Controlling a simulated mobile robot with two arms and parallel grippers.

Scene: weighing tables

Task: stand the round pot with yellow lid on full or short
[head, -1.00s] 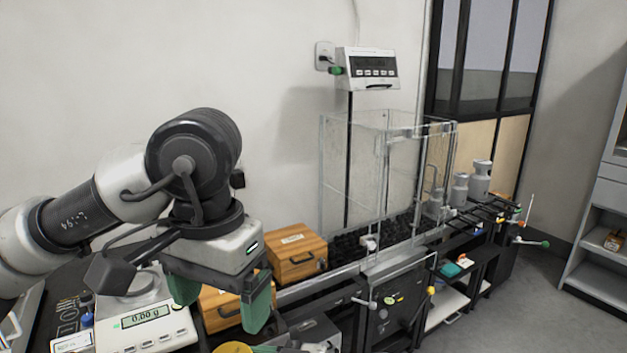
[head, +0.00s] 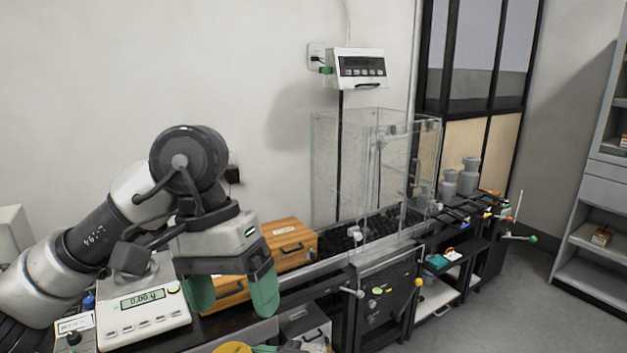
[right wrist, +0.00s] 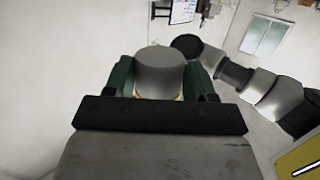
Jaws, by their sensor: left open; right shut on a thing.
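The round pot shows in the right wrist view as a grey rounded body (right wrist: 160,68) with a thin yellow edge below it. My right gripper (right wrist: 163,80) is shut on it, one green finger on each side. In the head view a yellow round lid (head: 232,348) shows at the bottom edge, with the rest of the pot cut off. My left gripper (head: 233,291) is open and empty, fingers down, in front of the wooden boxes. I cannot read the words full or short on any surface.
Two wooden boxes (head: 290,241) are behind my left gripper. A clear enclosure (head: 335,165) stands over dark lumps, with a wall display (head: 358,68) above. Grey canisters (head: 468,176) stand farther right. Floor at right is clear.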

